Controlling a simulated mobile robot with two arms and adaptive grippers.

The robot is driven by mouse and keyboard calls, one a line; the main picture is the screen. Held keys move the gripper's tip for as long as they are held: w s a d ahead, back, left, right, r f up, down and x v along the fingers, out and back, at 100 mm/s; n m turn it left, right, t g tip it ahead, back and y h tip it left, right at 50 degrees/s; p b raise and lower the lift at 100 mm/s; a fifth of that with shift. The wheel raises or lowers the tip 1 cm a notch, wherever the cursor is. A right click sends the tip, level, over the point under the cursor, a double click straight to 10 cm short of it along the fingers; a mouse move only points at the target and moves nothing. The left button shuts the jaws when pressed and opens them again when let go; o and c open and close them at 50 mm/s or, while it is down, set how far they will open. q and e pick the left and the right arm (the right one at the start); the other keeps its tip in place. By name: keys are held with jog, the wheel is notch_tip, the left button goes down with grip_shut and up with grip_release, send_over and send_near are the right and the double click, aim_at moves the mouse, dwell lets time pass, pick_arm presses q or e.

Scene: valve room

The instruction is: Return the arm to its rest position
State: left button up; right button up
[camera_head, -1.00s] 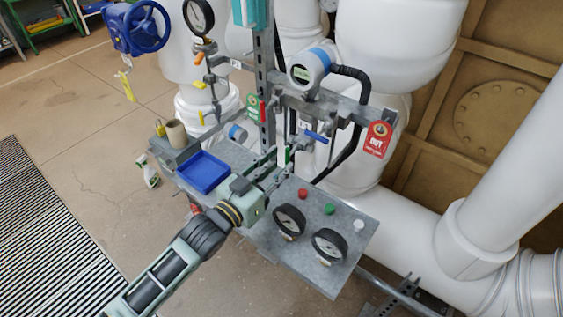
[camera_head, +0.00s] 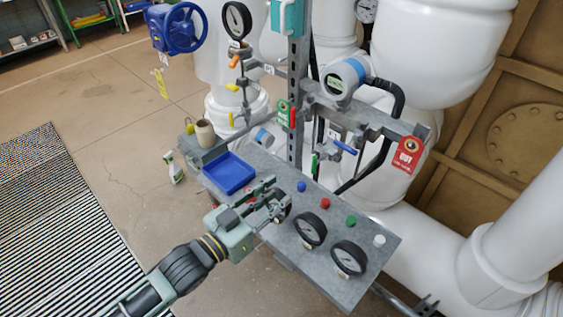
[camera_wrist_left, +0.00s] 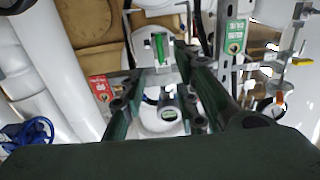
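My left arm comes in from the lower left of the head view. Its gripper (camera_head: 276,205) is over the near edge of the grey panel (camera_head: 325,262), beside the blue tray (camera_head: 228,173). In the left wrist view the fingers (camera_wrist_left: 158,92) stand apart with nothing held between them. A green handle (camera_wrist_left: 160,46) shows beyond the gap, apart from the fingers. In the head view the green handle (camera_head: 314,162) hangs behind the panel, near a blue lever (camera_head: 344,147). My right gripper is in no view.
The panel carries gauges (camera_head: 310,229) and several coloured buttons (camera_head: 325,203). A post with pipes and a red tag (camera_head: 405,155) rises behind it. A blue handwheel (camera_head: 176,28) is at upper left. A spray bottle (camera_head: 172,168) stands on the floor. Open floor lies left.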

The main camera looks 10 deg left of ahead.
pick_arm(q)
jog(key=s+a+f+n+g+y, duration=0.25)
jog(key=s+a+f+g, duration=0.2)
jog(key=s, duration=0.35)
jog(key=s+a+f+n+g+y, duration=0.1)
jog(key=s+a+f+g+y, duration=0.3)
jog(key=s, duration=0.4)
jog(key=s+a+f+n+g+y, duration=0.2)
jog(key=s+a+f+g+y, duration=0.15)
jog(key=s+f, duration=0.35)
notch_tip(320, 180, down, 27)
jog(key=s, duration=0.3)
jog(key=s+a+f, duration=0.1)
jog(key=s+f, duration=0.6)
jog(key=s, duration=0.1)
jog(key=s+a+f+g, duration=0.1)
jog(key=s+a+f, duration=0.1)
jog(key=s+f, duration=0.6)
jog(key=shift+a+g+y, duration=0.25)
jog(key=shift+g+y, duration=0.05)
